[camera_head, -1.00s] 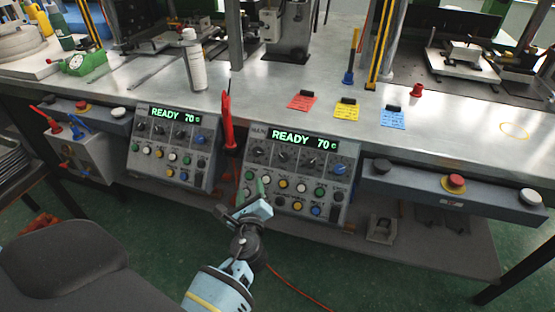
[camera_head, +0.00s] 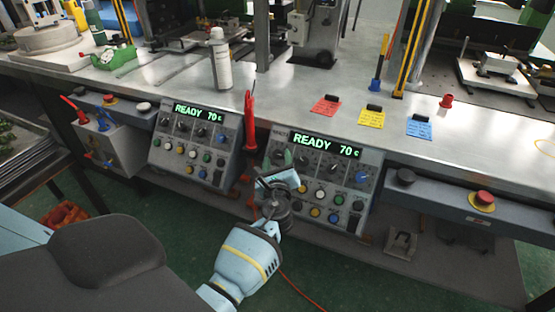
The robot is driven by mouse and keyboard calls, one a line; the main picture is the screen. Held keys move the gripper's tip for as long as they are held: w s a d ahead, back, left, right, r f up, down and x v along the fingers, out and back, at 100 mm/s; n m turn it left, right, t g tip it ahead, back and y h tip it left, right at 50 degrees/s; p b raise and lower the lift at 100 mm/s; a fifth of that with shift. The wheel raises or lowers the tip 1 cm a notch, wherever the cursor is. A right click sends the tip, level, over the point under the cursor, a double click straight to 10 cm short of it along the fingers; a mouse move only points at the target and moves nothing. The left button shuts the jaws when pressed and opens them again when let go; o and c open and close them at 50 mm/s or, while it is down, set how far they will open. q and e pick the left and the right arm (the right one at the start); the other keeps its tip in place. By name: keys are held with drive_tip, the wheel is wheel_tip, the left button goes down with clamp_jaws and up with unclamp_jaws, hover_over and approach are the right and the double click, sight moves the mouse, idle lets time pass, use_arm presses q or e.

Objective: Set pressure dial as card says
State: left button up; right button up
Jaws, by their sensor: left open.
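The nearer control panel (camera_head: 345,180) has a green display reading "READY 70 c", a row of dials and several coloured buttons. A second panel (camera_head: 197,147) of the same kind stands to its left with the same reading. My right gripper is not in view.
A red-handled tool (camera_head: 250,123) stands upright between the panels. A white bottle (camera_head: 220,62) and a small red object (camera_head: 446,101) stand on the metal bench. A red emergency button (camera_head: 484,198) is at right.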

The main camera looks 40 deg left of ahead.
use_arm(q)
drive_tip(key=shift+w+a, duration=0.35)
drive_tip(key=shift+w, duration=0.05)
drive_tip(key=c, duration=1)
drive_tip(key=shift+o, duration=0.2)
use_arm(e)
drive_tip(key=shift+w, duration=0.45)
use_arm(q)
drive_tip(key=shift+d+n+g, duration=0.1)
drive_tip(key=shift+n+g, duration=0.2)
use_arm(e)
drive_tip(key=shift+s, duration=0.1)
